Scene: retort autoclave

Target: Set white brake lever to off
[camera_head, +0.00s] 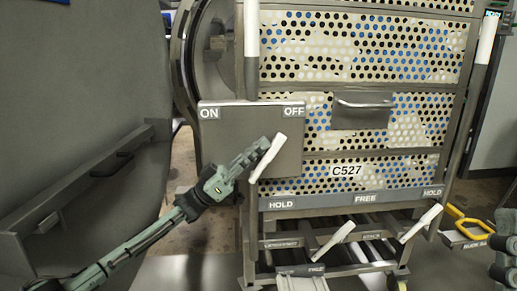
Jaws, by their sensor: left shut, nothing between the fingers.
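A white lever (267,158) leans up to the right in front of a grey plate (225,135) marked ON at its left and OFF at its right. Its upper end is below the OFF label (293,111). My left gripper (262,147) reaches up from the lower left and is shut and empty. Its fingertips are just left of the lever's upper part; I cannot tell whether they touch it. Part of my right arm shows at the right edge, but its fingers are not visible.
A perforated cart marked C527 (346,171) stands behind. Two more white levers (333,241) (420,223) tilt near its base, below HOLD and FREE labels. A yellow handle (462,222) is at the right. A large grey housing (80,90) fills the left.

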